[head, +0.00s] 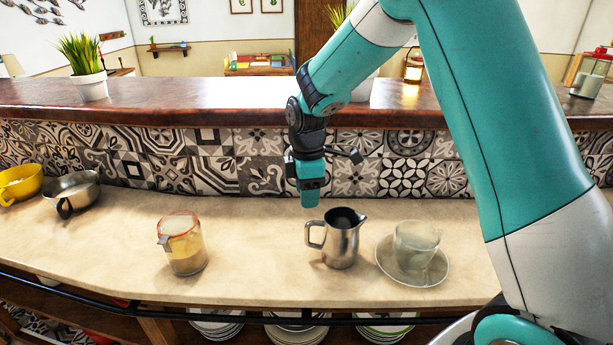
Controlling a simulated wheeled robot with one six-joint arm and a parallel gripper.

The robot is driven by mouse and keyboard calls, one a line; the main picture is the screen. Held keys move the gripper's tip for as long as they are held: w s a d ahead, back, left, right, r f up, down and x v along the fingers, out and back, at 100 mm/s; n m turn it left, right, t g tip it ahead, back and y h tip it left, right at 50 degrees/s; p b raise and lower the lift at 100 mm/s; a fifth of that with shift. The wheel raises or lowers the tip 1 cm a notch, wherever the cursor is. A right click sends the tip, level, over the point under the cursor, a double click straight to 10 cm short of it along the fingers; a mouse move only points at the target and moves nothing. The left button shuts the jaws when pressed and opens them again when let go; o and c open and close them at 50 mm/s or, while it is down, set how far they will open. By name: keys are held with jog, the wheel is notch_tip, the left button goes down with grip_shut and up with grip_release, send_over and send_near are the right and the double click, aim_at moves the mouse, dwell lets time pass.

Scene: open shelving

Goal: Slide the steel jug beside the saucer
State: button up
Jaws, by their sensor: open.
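The steel jug (342,246) stands upright on the pale counter, its handle to the left and its spout to the right. The saucer (424,276) lies to the right of the jug with a narrow gap between them. A clear glass cup (416,243) stands on the saucer.
A glass jar (183,243) with a red rim stands to the left of the jug. A steel pan (74,190) and a yellow cup (20,183) are at the far left. The tiled wall (230,165) bounds the counter behind. Counter between jar and jug is clear.

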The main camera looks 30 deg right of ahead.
jog(key=shift+r, duration=2.65)
jog(key=s+a+r+m+y, duration=0.1)
jog(key=s+a, duration=0.3)
jog(key=s, duration=0.5)
jog(key=s+a+r+m+y, duration=0.1)
jog(key=s+a+r+m, duration=0.2)
jog(key=s, duration=0.6)
jog(key=s+a+r+m+y, duration=0.1)
jog(key=s+a+m+y, duration=0.1)
jog(key=s+a, duration=0.4)
jog(key=s+m, duration=0.1)
jog(key=s, duration=0.2)
jog(key=shift+s+r+m, duration=0.2)
jog(key=shift+r+m, duration=0.2)
